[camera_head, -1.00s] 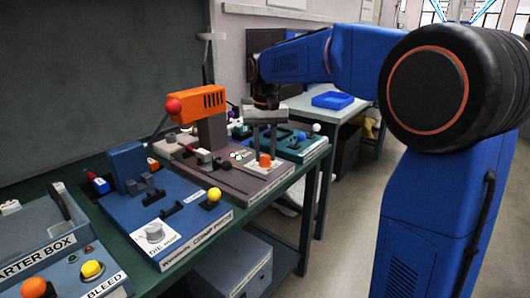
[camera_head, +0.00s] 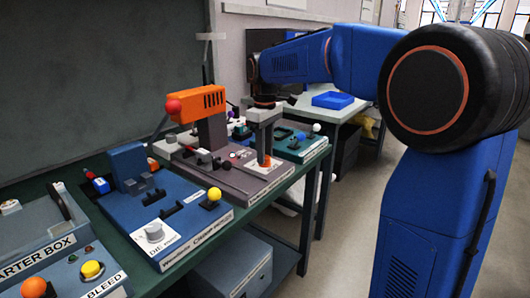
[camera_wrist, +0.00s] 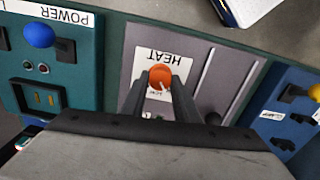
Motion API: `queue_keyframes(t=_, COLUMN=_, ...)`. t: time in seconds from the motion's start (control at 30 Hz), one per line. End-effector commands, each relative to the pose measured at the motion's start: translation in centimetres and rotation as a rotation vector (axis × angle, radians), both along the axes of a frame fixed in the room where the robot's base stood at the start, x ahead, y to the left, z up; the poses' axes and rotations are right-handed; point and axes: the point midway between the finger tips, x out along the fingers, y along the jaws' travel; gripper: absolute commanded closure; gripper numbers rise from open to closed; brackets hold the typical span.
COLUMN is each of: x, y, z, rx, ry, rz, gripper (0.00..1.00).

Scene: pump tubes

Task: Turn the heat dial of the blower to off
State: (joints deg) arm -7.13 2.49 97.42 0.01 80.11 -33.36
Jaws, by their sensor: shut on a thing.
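The blower has an orange body (camera_head: 201,104) on a grey-mauve base (camera_head: 235,186), with a red ball at its left end. Its orange heat dial (camera_wrist: 160,75) sits on a white plate marked HEAT (camera_wrist: 168,60). My gripper (camera_head: 265,152) points down over the base's right part and is shut on the dial, one finger on each side. The dial also shows between the fingertips in the wrist view. Small print near the dial is partly covered by the fingers, and the dial's setting is hard to read.
A teal unit with a blue POWER knob (camera_wrist: 40,36) is on the blower's other side. Clear floor lies right of the bench.

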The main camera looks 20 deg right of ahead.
Motion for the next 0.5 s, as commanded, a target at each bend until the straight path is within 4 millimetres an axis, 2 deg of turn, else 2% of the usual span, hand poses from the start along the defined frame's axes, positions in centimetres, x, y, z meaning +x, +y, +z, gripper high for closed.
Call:
queue_keyframes(t=0.2, x=0.02, y=-0.01, z=0.05, rx=0.000, ry=-0.001, rz=0.090, gripper=0.95)
queue_keyframes(t=0.5, x=0.03, y=-0.02, z=0.05, rx=0.000, ry=-0.001, rz=0.133, gripper=0.95)
